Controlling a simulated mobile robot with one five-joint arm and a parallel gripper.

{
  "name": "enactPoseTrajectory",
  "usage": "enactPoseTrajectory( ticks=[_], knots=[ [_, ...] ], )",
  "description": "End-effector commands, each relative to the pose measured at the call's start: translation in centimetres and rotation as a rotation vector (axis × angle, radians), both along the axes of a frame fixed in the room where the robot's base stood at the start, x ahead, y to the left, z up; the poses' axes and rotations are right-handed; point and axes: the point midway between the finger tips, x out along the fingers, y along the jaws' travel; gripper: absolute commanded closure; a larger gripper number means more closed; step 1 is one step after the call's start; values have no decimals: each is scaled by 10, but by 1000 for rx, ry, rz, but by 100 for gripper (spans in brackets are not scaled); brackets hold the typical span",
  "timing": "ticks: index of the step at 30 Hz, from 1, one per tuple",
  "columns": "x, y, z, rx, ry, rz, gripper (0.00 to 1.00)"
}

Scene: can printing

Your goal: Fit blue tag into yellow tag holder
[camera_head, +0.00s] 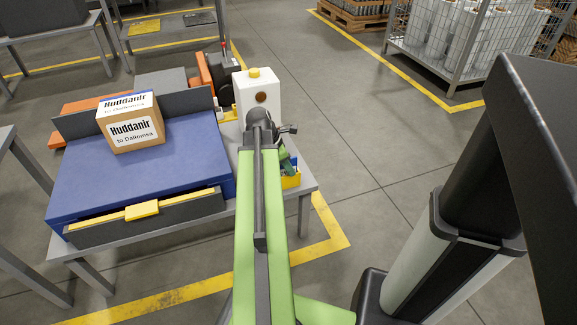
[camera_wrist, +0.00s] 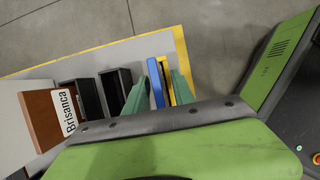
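My gripper's green fingers (camera_wrist: 158,98) stand apart low in the wrist view, one on each side of a narrow blue piece (camera_wrist: 156,84) and a yellow piece (camera_wrist: 166,80). The blue piece is beside the left finger, the yellow one beside the right finger. I cannot tell whether the blue piece is a loose tag or part of a holder, and its lower end is hidden. In the head view my gripper (camera_head: 286,161) is at the table's right edge, above a yellow holder (camera_head: 291,182) with a little blue behind it.
In the wrist view, two black holders (camera_wrist: 115,88) and a brown box labelled Brisanca (camera_wrist: 50,115) stand left of the fingers. In the head view, a blue machine (camera_head: 190,165) carries a cardboard box (camera_head: 130,125), with a white dispenser (camera_head: 257,95) beside it.

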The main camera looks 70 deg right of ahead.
Motion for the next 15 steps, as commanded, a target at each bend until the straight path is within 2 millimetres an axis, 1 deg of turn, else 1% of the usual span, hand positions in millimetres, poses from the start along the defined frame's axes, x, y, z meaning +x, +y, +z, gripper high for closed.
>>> enactPoseTrajectory(
  ticks=[5, 8, 11, 15],
  knots=[
    [0, 0, 1, 0, 0, 0, 69],
    [0, 0, 8, 0, 0, 0, 69],
    [3, 3, 21, 0, 0, 0, 69],
    [11, 9, 48, 0, 0, 1, 69]
  ],
)
